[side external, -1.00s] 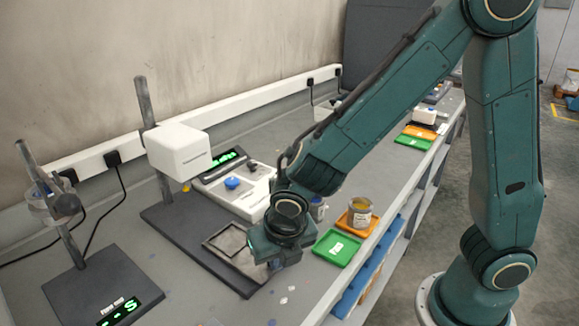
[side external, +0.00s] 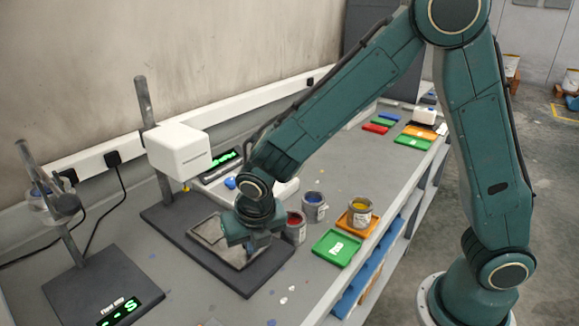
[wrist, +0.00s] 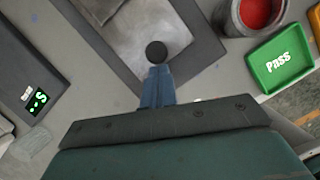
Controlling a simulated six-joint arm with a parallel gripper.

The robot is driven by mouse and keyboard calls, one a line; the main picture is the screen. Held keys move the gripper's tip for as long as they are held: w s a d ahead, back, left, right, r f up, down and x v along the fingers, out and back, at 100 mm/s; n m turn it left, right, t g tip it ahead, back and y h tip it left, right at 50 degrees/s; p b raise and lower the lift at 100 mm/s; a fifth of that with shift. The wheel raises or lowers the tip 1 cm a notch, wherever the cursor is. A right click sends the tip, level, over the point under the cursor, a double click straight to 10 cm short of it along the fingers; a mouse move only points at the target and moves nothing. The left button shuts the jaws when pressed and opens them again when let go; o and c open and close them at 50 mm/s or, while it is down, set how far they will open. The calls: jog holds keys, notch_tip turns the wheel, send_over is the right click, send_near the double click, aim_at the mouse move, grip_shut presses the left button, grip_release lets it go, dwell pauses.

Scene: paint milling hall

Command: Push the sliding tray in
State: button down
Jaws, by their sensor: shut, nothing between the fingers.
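The sliding tray (side external: 208,236) is a flat grey metal plate on the dark base (side external: 238,283) of a stand with a white head (side external: 178,150). In the wrist view the tray (wrist: 150,28) has a round dark knob (wrist: 156,51) at its near edge. My gripper (side external: 256,250) is low over the tray's front part and hides some of it in the side view. In the wrist view my gripper (wrist: 157,82) is shut and empty, its fingertips right at the knob. They look in contact with it, but I cannot be sure.
Tins of red paint (side external: 294,228) and blue paint (side external: 315,207) stand close to the right of my gripper. A green tray marked Pass (side external: 338,249) and a yellow paint tin (side external: 360,212) are further right. Another stand with a display (side external: 105,290) is at front left.

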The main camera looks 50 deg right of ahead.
aim_at(230, 255)
jog(key=w, duration=0.9)
jog(key=shift+w, duration=0.2)
jog(key=shift+w+d, duration=0.1)
jog(key=shift+r, duration=0.1)
jog(key=shift+s+a, duration=0.3)
jog(key=shift+s, duration=0.25)
jog(key=s, duration=0.1)
jog(key=s+a, duration=0.1)
jog(key=s, duration=0.1)
jog(key=shift+s+a+r, duration=0.1)
jog(key=shift+a+r, duration=0.15)
jog(key=shift+r, duration=0.05)
jog(key=v, duration=0.9)
jog(key=shift+r, duration=0.4)
jog(key=shift+s, duration=0.1)
